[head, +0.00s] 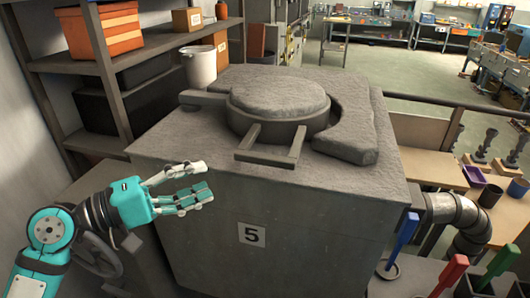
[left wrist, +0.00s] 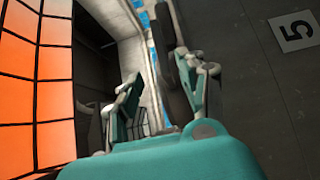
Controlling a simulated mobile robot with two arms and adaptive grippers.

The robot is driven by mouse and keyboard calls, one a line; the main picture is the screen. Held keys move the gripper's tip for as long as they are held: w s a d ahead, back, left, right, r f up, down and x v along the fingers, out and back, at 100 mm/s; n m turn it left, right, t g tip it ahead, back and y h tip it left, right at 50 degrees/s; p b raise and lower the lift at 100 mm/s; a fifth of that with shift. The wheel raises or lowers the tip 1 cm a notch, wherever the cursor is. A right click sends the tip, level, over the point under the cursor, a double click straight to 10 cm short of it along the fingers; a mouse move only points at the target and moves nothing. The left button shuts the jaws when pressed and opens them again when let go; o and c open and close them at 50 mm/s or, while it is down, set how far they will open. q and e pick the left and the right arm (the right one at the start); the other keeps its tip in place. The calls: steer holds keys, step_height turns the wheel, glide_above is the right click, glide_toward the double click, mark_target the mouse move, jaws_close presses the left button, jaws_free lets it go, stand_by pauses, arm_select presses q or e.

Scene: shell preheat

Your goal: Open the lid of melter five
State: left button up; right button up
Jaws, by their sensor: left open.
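Melter five (head: 300,225) is a big grey block with a white "5" plate (head: 252,234) on its front; the plate also shows tilted in the left wrist view (left wrist: 296,30). Its round, rough-topped lid (head: 278,97) lies flat and closed on top. A dark bar handle (head: 268,156) sticks out from the lid toward the front edge. My left gripper (head: 206,180) is open and empty, in front of the melter's left front side, lower than and left of the handle. Its two fingers show apart in the left wrist view (left wrist: 168,80). My right gripper is not in view.
A shelf (head: 150,50) with an orange crate (head: 104,30) and a white bucket (head: 199,66) stands at the left. A grey pipe (head: 455,212) and coloured-handled tools (head: 405,236) are at the right. A glowing orange grid (left wrist: 35,75) fills the wrist view's left.

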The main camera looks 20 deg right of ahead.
mark_target(259, 161)
arm_select(q)
steer(key=d+p, duration=0.1)
steer(key=d, duration=0.3)
steer(key=w+d+p, duration=0.1)
steer(key=d+p, duration=0.1)
steer(key=d, duration=0.2)
steer(key=w+d+p, duration=0.1)
steer(key=d, duration=0.4)
steer(key=shift+w+r, duration=0.15)
steer(key=shift+w, duration=0.1)
steer(key=shift+d, duration=0.35)
steer(key=shift+w, duration=0.1)
jaws_close()
